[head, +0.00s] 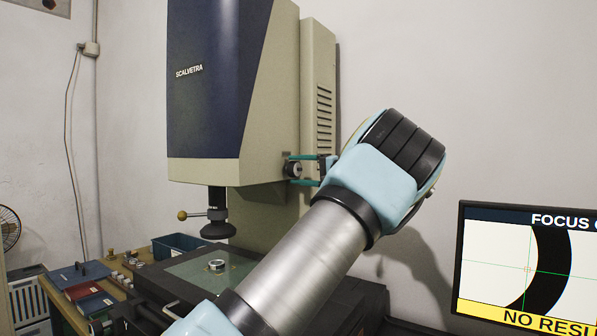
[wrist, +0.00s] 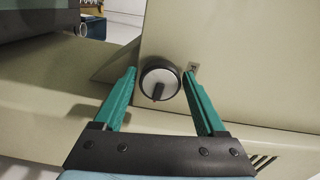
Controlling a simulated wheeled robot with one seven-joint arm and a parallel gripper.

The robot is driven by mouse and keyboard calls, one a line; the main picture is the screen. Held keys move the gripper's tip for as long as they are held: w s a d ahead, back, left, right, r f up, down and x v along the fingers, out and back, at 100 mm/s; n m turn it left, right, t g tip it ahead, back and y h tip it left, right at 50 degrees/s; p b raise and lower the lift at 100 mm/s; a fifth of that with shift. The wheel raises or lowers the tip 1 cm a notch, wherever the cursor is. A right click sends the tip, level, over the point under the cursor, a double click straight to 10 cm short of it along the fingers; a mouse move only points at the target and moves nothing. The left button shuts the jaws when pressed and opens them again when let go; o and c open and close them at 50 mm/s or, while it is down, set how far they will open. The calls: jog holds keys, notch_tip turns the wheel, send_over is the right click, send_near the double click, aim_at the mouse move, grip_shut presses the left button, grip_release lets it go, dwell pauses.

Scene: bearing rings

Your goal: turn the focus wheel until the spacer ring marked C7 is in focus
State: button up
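The focus wheel (wrist: 160,82) is a dark-rimmed knob with a pale face and a small dark handle, on the machine's beige side. My gripper (wrist: 160,76) has its two teal fingers apart, one on each side of the wheel, with visible gaps. In the head view the gripper (head: 304,170) is at the wheel (head: 293,170) on the side of the measuring machine (head: 222,95). A small metal ring (head: 217,265) lies on the glass stage (head: 190,268); no marking is readable. The monitor (head: 530,265) shows part of a dark ring with sharp-looking edges, green crosshairs and "NO RESU", cut off.
A lens (head: 218,229) with a brass-knobbed lever hangs above the stage. A blue bin (head: 176,246), trays (head: 83,290) and several small parts stand on the bench at left. A fan (head: 9,228) is at the far left edge.

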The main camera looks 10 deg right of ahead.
jog(key=shift+o, duration=1.1)
jog(key=b+v, duration=0.3)
jog(key=v, duration=0.7)
jog(key=shift+s+d, duration=0.3)
jog(key=shift+a, duration=0.1)
